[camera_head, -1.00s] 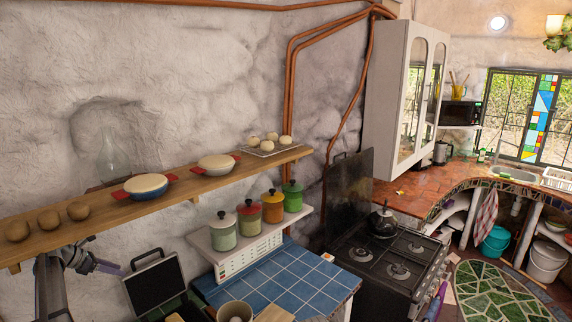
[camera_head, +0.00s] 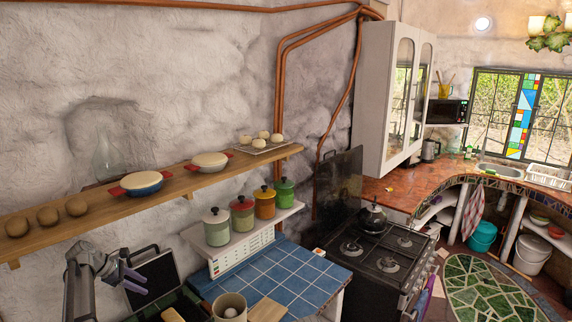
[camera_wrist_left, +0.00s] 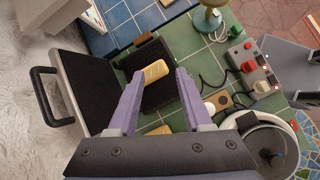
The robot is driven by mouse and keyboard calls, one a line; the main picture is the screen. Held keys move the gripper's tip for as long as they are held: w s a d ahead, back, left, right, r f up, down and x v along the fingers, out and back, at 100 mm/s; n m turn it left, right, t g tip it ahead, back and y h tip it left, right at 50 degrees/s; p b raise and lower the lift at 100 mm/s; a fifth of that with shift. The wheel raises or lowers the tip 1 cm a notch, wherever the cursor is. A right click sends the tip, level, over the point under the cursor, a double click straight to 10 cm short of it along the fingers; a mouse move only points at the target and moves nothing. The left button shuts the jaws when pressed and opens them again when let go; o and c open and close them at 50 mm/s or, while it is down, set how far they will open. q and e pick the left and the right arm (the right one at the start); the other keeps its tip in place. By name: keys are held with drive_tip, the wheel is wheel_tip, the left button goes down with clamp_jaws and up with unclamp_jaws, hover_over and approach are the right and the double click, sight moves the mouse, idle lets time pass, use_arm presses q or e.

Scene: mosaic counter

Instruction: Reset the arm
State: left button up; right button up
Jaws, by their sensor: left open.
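My left gripper (camera_head: 132,278) is at the lower left of the head view, with its purple fingers apart and nothing between them. It hangs in front of the open black-lidded appliance (camera_head: 157,277), below the wooden shelf. In the left wrist view the two purple fingers of the left gripper (camera_wrist_left: 158,76) are spread over the green tiles. A yellow-tan piece (camera_wrist_left: 156,71) shows on the dark plate between the fingertips, and I see no contact. My right gripper does not show in either view.
The wooden shelf (camera_head: 180,187) with pans and round loaves runs behind the left arm. A pot with an egg (camera_head: 230,306) stands right of the appliance. A box with red knobs (camera_wrist_left: 250,68) and cables lies on the tiles. The blue tiled counter (camera_head: 290,277) is mostly clear.

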use_arm(q)
drive_tip(key=s+d+f+m+g+y, duration=0.2)
drive_tip(key=s+d+m+y, duration=0.1)
drive_tip(key=s+d+m, duration=1.15)
drive_tip(key=s+d+f+m+g+y, duration=0.25)
drive_tip(key=s+d+m, duration=0.75)
drive_tip(key=d, duration=0.8)
drive_tip(key=s+d+f+b, duration=0.2)
drive_tip(key=d+f+b, duration=0.1)
drive_tip(key=f+b, duration=0.4)
drive_tip(key=s+d+f+m+y+b, duration=0.1)
drive_tip(key=s+d+f+b, duration=0.1)
drive_tip(key=d+f+b, duration=0.2)
drive_tip(key=s+d+f+m+b, duration=0.1)
drive_tip(key=s+d+f+b, duration=0.1)
drive_tip(key=f+b, duration=0.8)
drive_tip(key=shift+d, duration=0.7)
drive_tip(key=shift+w, duration=0.1)
